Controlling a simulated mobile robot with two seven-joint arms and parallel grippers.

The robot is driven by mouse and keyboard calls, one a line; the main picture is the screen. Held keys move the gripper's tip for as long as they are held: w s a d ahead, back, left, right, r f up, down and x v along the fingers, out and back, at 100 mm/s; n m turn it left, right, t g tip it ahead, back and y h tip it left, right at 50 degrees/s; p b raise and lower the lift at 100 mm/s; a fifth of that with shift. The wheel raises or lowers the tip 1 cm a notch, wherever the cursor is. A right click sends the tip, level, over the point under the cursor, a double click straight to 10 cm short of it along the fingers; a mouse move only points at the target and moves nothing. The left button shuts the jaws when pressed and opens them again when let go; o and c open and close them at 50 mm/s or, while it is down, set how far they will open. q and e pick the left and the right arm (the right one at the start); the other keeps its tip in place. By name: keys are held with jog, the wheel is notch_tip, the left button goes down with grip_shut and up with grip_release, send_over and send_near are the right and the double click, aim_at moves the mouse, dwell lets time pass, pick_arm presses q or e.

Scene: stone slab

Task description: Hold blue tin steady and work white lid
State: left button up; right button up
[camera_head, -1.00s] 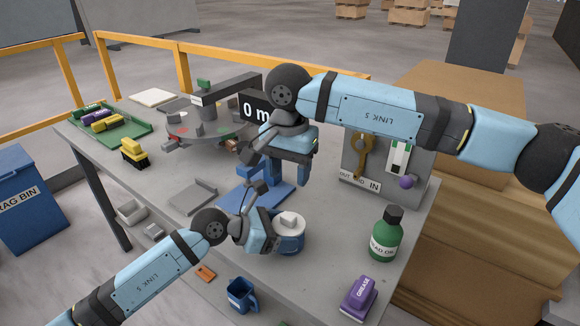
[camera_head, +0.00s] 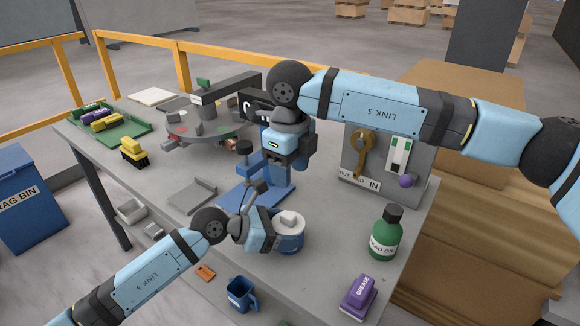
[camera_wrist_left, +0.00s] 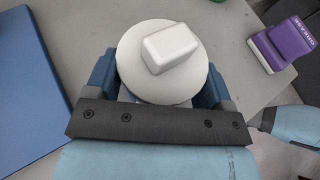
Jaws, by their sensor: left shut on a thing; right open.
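The blue tin (camera_head: 292,244) stands upright on the grey bench at the front middle. Its white lid (camera_head: 297,228) carries a white block-shaped knob; in the left wrist view the round lid (camera_wrist_left: 137,88) sits on top. My left gripper (camera_head: 278,236) is shut around the tin's sides from the left, below the lid; its fingers show on both sides in the left wrist view. My right gripper (camera_head: 300,160) is open and empty, above and behind the tin, pointing down and apart from it. The tin's wall is mostly hidden in the wrist view.
A blue stand (camera_head: 235,196) is behind the tin. A green bottle (camera_head: 386,235) and purple grease block (camera_head: 359,296) stand to the right, a blue mug (camera_head: 241,294) in front. Bench between tin and bottle is clear.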

aim_at(290, 216)
notch_tip(290, 216, down, 12)
dwell(0.5)
jog(key=shift+c, duration=0.2)
jog(key=shift+r, duration=0.1)
grip_shut()
